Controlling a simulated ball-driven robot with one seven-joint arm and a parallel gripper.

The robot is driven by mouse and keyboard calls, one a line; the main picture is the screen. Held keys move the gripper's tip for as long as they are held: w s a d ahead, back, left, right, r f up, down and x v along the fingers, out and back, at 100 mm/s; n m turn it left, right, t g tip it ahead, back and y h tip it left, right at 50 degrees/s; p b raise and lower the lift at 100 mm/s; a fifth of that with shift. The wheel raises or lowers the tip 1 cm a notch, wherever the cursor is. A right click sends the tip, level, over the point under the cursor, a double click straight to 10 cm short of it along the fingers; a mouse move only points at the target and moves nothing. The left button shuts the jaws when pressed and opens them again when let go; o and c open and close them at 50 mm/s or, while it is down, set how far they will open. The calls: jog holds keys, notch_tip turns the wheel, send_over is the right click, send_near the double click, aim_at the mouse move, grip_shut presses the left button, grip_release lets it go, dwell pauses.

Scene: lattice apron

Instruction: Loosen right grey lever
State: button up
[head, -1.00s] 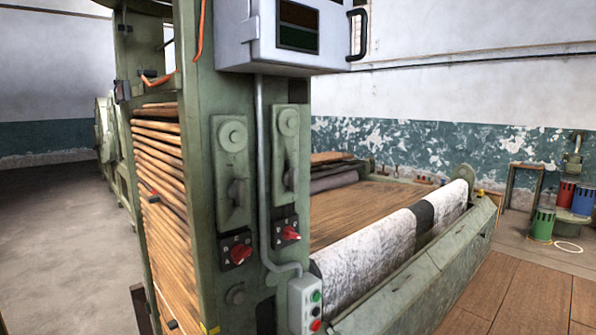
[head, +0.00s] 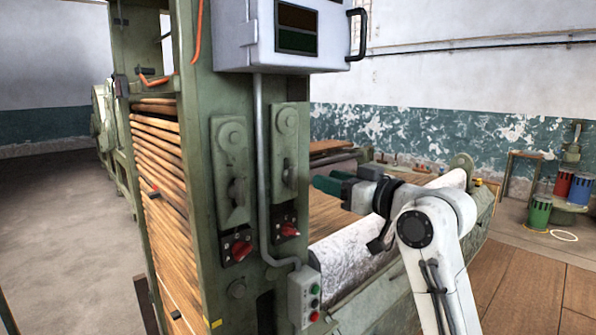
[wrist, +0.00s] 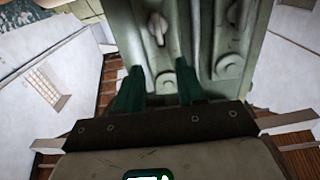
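The right grey lever (head: 289,177) sits on the right of two green plates on the green post, below a round boss (head: 288,121) and above a red knob (head: 289,229). The left grey lever (head: 236,191) is on the other plate. My gripper (head: 326,185) is right of the post, its dark green fingers pointing toward it, apart from the right lever. In the wrist view the post appears upside down; the fingers (wrist: 160,76) are spread with nothing between them, and the right lever (wrist: 157,28) shows beyond them.
A grey conduit (head: 262,170) runs between the plates to a push-button box (head: 304,296). A grey cabinet (head: 285,35) with a handle hangs above. A pale roll (head: 345,245) lies below my arm. Open floor lies to the left.

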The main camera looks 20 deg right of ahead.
aim_at(296, 171)
jog(key=p+x, duration=0.3)
jog(key=x, duration=0.6)
jog(key=shift+w, duration=0.1)
jog(key=shift+w+a+f, duration=0.1)
jog(key=shift+w+a, duration=0.15)
jog(key=shift+w, duration=0.2)
jog(key=shift+c, duration=0.3)
jog(key=c, duration=0.6)
jog(key=shift+c, duration=0.2)
